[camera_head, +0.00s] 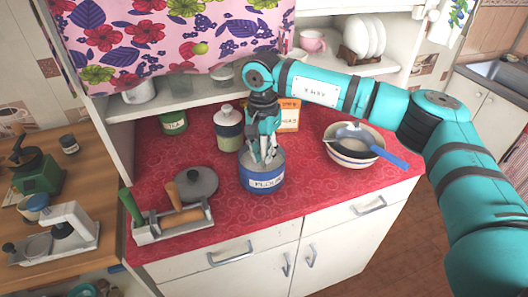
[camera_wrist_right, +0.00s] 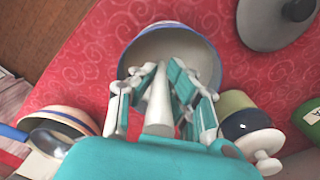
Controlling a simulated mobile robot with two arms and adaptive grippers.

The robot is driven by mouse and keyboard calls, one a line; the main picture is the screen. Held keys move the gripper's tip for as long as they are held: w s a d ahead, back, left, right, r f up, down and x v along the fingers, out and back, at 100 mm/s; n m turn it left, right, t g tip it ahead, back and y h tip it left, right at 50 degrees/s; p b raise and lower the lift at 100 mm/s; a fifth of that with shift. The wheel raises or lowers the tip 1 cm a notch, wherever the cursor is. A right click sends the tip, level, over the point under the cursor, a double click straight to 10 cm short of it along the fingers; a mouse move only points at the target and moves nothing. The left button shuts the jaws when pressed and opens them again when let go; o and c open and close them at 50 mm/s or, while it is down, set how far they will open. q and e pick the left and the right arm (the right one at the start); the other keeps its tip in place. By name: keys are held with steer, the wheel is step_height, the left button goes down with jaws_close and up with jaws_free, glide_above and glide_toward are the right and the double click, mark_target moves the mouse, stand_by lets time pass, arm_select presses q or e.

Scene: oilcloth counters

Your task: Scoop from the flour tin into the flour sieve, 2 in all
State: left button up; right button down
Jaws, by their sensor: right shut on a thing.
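The blue flour tin (camera_head: 262,183), labelled FLOUR, stands open on the red counter; its pale inside shows in the wrist view (camera_wrist_right: 150,43). My right gripper (camera_head: 265,155) points down at the tin's mouth. In the wrist view its fingers (camera_wrist_right: 160,92) are shut on a pale handle (camera_wrist_right: 158,105), which I take to be the scoop's. The handle's lower end reaches into the tin; the scoop's bowl cannot be made out. The flour sieve (camera_head: 354,132), with a blue handle (camera_head: 390,155), rests across a cream bowl (camera_head: 350,157) to the right. My left gripper is not in view.
A grey round lid (camera_head: 198,183) and a caddy (camera_head: 172,228) with wooden and green handles are left of the tin. A lidded jar (camera_head: 228,130), a green tin (camera_head: 173,123) and an orange box (camera_head: 289,115) stand behind. Red counter is clear between tin and bowl.

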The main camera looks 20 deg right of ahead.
steer(key=shift+r+p, duration=2.2)
steer(key=shift+r, duration=2.05)
